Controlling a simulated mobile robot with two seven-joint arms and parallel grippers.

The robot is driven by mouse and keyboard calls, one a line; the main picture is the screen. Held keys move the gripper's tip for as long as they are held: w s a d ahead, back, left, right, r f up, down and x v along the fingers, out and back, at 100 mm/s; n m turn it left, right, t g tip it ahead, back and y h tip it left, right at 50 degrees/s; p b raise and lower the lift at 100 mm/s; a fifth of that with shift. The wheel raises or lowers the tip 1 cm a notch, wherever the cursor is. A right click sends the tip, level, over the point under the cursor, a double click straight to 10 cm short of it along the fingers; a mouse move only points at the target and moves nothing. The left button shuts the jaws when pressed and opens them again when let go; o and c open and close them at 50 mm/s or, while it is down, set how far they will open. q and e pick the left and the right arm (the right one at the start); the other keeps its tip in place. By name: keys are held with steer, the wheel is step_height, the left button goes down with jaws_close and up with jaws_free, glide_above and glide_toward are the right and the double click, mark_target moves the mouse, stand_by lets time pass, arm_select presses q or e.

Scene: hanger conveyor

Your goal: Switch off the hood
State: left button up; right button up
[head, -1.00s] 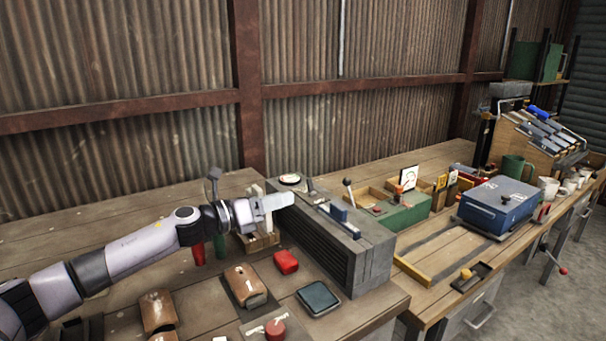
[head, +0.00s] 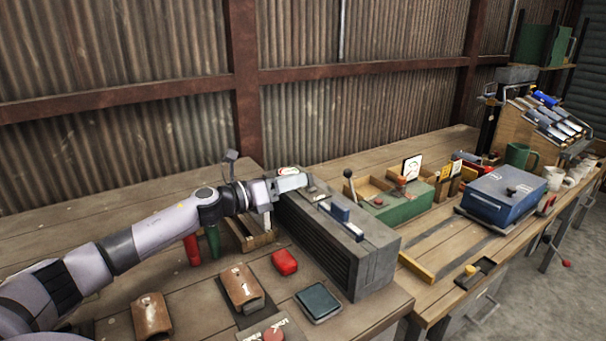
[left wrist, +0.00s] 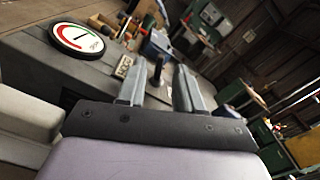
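The hood appears to be the grey box (head: 368,246) with a slatted side, standing on the workbench. On its top are a round gauge (left wrist: 78,38) with a green and red scale, a small plate with lettering (left wrist: 124,66) and blue-grey blocks (head: 340,211). In the left wrist view a dark upright post (left wrist: 186,60) shows beyond the gap between my fingers; whether it is the switch I cannot tell. My left gripper (head: 298,182) is over the far left end of the box's top. In the left wrist view its fingers (left wrist: 170,78) are apart with nothing held between them. My right gripper is out of view.
A green box (head: 408,206) with a lever and a blue box (head: 503,195) stand to the right. A red block (head: 285,262), a dark pad (head: 318,302) and brown blocks (head: 242,287) lie in front. A corrugated wall stands behind the bench.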

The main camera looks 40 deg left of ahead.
mark_target(303, 191)
arm_select(q)
steer(key=shift+p+x, duration=0.4)
steer(key=shift+x, duration=1.35)
jaws_close()
